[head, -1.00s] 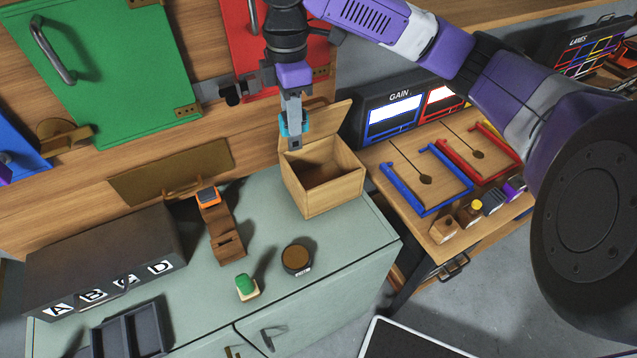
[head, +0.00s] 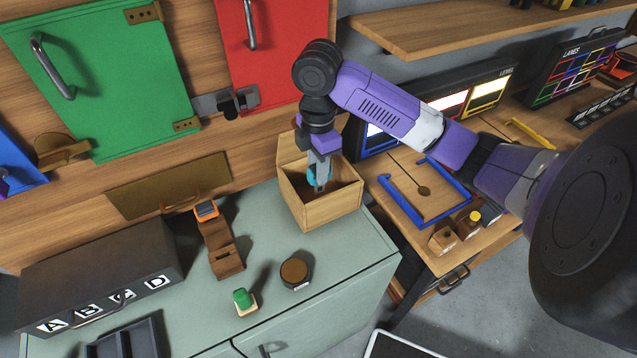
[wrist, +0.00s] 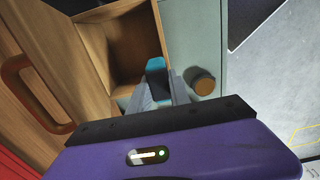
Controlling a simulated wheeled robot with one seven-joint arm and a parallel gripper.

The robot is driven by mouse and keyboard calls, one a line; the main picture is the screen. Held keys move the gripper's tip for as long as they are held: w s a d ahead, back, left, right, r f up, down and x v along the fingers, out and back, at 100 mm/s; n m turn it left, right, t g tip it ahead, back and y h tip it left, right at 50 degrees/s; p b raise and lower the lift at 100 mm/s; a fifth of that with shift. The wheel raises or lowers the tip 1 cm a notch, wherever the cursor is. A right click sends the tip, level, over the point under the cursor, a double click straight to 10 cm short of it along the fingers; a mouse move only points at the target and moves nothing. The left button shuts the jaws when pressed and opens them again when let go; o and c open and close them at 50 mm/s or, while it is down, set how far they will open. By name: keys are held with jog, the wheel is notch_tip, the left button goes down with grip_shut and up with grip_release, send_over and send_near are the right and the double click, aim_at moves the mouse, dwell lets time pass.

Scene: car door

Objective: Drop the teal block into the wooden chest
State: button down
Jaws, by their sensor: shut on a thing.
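The wooden chest (head: 321,211) stands on the green cabinet top with its lid tipped back and its inside open. My gripper (head: 319,183) points down over the chest's opening, its fingertips at about rim height or a little inside; the exact depth is hard to tell. It is shut on the teal block (head: 311,176), which is mostly hidden by the fingers in the head view. In the wrist view the teal block (wrist: 156,66) sits between the fingers, with the chest's open inside (wrist: 130,45) beyond and to the left of it.
On the cabinet top (head: 270,225) are a round dark tin (head: 295,273), a green button block (head: 243,300), a brown wooden stand (head: 222,250) and a black A-B-C-D box (head: 100,285). A side bench (head: 400,180) with a blue frame is at right.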

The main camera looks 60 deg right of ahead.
aim_at(318, 194)
jog(key=shift+f, duration=2.5)
jog(key=shift+f, duration=0.3)
jog(key=c, duration=1.2)
grip_release()
jog(key=shift+r, duration=0.1)
